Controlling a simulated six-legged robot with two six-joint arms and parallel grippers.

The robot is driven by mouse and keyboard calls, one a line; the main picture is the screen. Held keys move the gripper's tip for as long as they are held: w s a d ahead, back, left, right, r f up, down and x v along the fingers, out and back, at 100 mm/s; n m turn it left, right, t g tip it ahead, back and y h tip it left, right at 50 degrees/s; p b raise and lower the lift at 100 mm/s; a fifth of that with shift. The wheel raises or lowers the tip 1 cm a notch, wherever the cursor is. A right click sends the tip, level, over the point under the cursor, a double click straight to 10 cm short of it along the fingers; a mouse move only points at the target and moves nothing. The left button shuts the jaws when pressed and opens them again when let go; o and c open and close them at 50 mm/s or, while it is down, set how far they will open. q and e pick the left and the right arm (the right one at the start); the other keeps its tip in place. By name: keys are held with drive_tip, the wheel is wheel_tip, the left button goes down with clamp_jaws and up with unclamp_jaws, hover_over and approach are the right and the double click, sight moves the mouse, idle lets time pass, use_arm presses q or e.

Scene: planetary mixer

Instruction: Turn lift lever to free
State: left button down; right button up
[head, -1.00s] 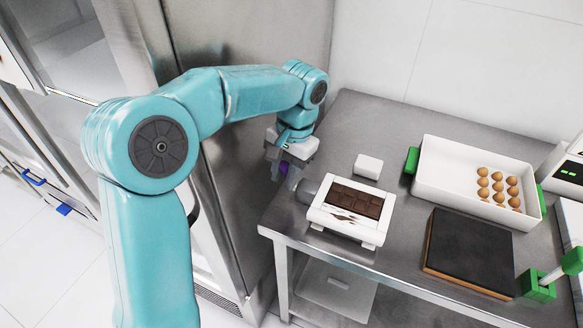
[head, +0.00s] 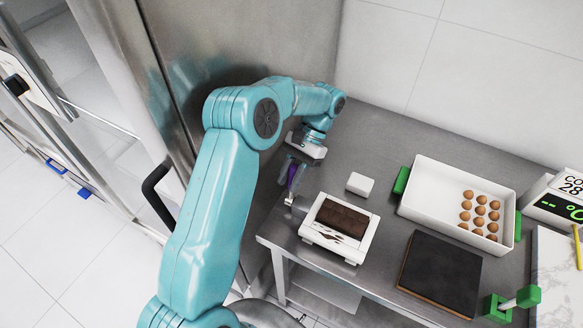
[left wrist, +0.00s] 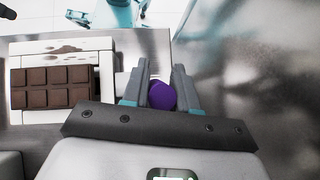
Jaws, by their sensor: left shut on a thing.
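My left gripper (head: 290,180) is shut on a purple knob (left wrist: 162,95), which shows between its two fingers in the left wrist view. The knob is partly hidden by the fingers in the head view. It sits beside the left end of a white device (head: 318,240) that has a dark chocolate block (head: 342,218) on top. A short metal part (head: 296,204) sticks out of that end, below the knob. I cannot make out a marked lift lever or its setting. My right gripper is not in view.
A small white block (head: 360,184) lies behind the device. A white tray of eggs (head: 430,215) with green handles and a dark board (head: 440,275) stand to the right. A tall steel cabinet (head: 245,45) rises close behind my left arm. The steel table (head: 385,140) is bare at the back.

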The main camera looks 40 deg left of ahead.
use_arm(q)
drive_tip(key=shift+w+a+r+g+p, duration=0.1)
drive_tip(key=shift+w+g+p, duration=0.15)
drive_tip(key=shift+g+p, duration=0.1)
idle(0.3)
drive_tip(key=c, duration=1)
unclamp_jaws()
drive_tip(key=shift+w, duration=0.1)
drive_tip(key=shift+o, duration=0.2)
drive_tip(key=shift+w, duration=0.15)
drive_tip(key=p+v, duration=0.5)
drive_tip(key=v, duration=0.2)
